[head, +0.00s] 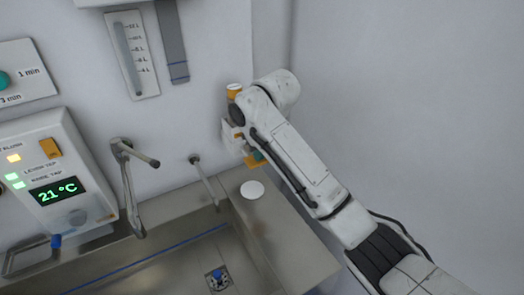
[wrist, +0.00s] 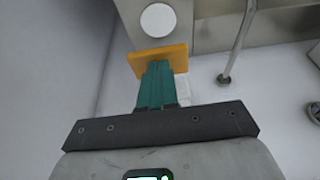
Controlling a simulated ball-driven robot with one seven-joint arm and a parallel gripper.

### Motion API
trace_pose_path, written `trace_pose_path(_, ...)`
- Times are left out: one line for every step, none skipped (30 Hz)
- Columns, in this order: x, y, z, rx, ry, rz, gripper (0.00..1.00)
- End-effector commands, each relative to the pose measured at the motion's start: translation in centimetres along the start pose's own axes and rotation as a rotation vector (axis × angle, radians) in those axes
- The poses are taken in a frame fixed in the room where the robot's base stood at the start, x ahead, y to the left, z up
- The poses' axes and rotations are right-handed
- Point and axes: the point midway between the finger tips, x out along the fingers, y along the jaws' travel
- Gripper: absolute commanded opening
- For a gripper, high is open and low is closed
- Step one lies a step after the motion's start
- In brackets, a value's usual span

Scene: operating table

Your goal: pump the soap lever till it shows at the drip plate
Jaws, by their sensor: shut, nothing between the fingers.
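The soap lever is an orange paddle (head: 251,162) on the white wall dispenser (head: 231,137), partly hidden behind my arm in the head view. In the wrist view the orange paddle (wrist: 176,55) lies across my fingertips. My gripper (wrist: 157,68) is shut, its teal fingers together and empty. The fingertips overlap the paddle; whether they press on it I cannot tell. The drip plate is a white disc (head: 252,189) on the steel ledge below the lever. It also shows in the wrist view (wrist: 158,20), and its face looks plain white.
A steel sink (head: 150,268) with a tap (head: 132,185) and a thin spout (head: 203,180) lies left of the plate. A control panel (head: 60,170) reading 21 °C is on the wall at far left. The wall right of my arm is bare.

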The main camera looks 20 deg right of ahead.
Motion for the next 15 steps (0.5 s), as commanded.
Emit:
trace_pose_path(0.92,-0.11,0.41,0.0,0.033,-0.004,0.0)
trace_pose_path(1.13,-0.1,0.44,0.0,0.06,-0.004,0.0)
trace_pose_path(1.39,-0.1,0.55,0.002,0.099,-0.005,0.0)
trace_pose_path(1.49,-0.1,0.56,0.002,0.131,-0.005,0.0)
trace_pose_path(1.62,-0.09,0.65,0.002,0.157,-0.004,0.0)
trace_pose_path(1.7,-0.09,0.72,0.002,0.189,-0.004,0.0)
trace_pose_path(1.75,-0.08,0.77,0.003,0.21,-0.004,0.0)
trace_pose_path(1.81,-0.08,0.84,0.003,0.226,-0.004,0.0)
trace_pose_path(1.85,-0.07,0.91,0.003,0.243,-0.002,0.0)
trace_pose_path(1.85,-0.07,0.92,0.002,0.251,-0.002,0.0)
trace_pose_path(1.65,0.01,0.76,0.001,0.25,0.0,0.0)
trace_pose_path(1.62,0.03,0.73,0.001,0.249,0.0,0.0)
trace_pose_path(1.63,0.04,0.73,0.001,0.248,0.0,0.0)
trace_pose_path(1.64,0.04,0.74,0.001,0.248,0.0,0.0)
trace_pose_path(1.65,0.04,0.75,0.001,0.247,0.0,0.0)
